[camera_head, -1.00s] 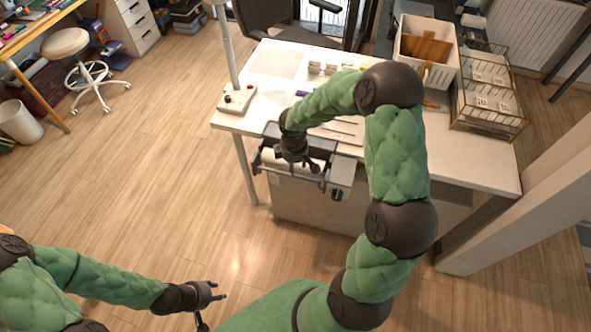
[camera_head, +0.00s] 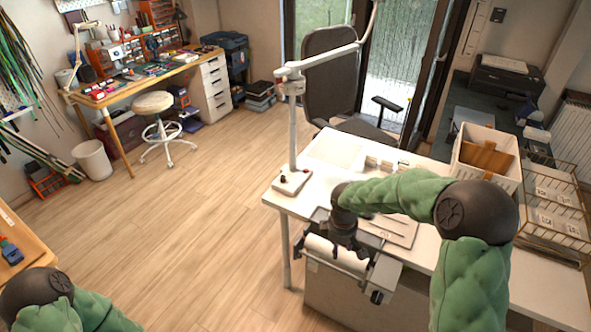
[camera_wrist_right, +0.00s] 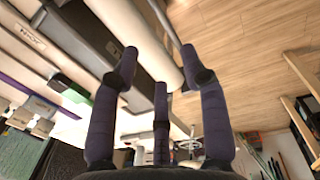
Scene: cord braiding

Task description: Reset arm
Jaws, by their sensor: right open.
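My right gripper (camera_head: 345,240) is over the paper roll holder at the front edge of the white table (camera_head: 290,203). It also shows in the right wrist view (camera_wrist_right: 163,75), where its dark fingers are spread apart with nothing between them. The white roll (camera_head: 335,256) sits in its holder just below the gripper; in the head view I cannot tell whether they touch. My right arm bends across the right part of the table. Only part of my left arm shows at the bottom left, and the left gripper is out of view.
A white lamp stand (camera_head: 292,180) stands on the table's left corner. A white bin (camera_head: 487,157) and a wire rack (camera_head: 553,212) stand at the right. A stool (camera_head: 154,103) and a workbench (camera_head: 120,92) are at the back left. The floor between is clear.

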